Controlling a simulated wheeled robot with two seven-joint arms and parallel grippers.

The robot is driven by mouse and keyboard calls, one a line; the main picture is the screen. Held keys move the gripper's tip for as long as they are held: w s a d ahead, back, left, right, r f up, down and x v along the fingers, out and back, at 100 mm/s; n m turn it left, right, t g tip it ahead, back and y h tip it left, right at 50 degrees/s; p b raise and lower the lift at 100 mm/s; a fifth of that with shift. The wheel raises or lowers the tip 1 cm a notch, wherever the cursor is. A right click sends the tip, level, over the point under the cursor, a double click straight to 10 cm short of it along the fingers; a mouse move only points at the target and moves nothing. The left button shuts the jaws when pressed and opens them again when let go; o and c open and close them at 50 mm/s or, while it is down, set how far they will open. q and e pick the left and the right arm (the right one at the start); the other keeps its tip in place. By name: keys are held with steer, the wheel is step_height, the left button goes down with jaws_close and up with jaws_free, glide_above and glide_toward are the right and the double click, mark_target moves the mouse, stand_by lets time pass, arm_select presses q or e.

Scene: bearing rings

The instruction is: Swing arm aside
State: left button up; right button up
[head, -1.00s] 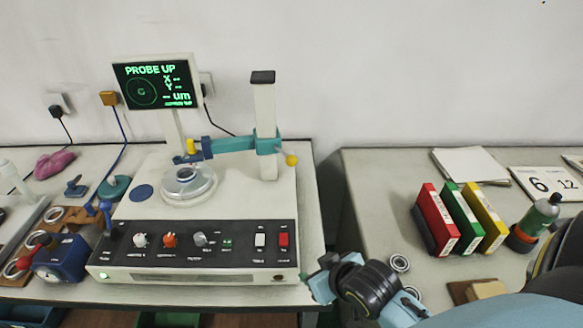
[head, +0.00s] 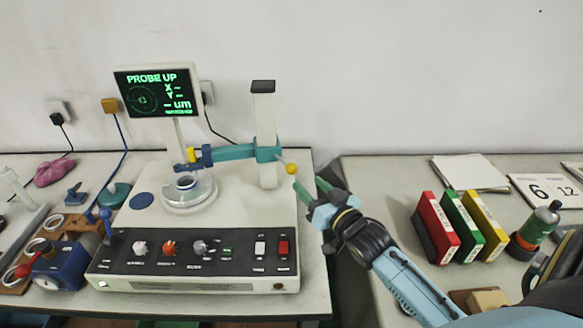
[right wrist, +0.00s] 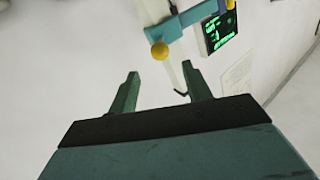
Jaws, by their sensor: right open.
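The teal swing arm (head: 232,153) runs left from the white column (head: 264,120) of the measuring machine. Its blue and yellow probe end (head: 192,155) stands above the round table (head: 190,196), where a ring (head: 186,183) sits. A yellow ball knob (head: 292,169) sticks out at the arm's right end. My right gripper (head: 309,185) is open and empty, just right of the knob and apart from it. In the right wrist view the knob (right wrist: 160,51) appears ahead between the green fingers (right wrist: 160,72). My left gripper is out of view.
The screen (head: 158,91) reads PROBE UP. The control panel (head: 200,260) lies along the machine's front. A gap separates the two benches. A blue device (head: 66,265) sits at left.

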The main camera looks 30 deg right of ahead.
mark_target(295, 172)
steer(key=w, duration=0.9)
steer(key=shift+w, duration=0.1)
jaws_close()
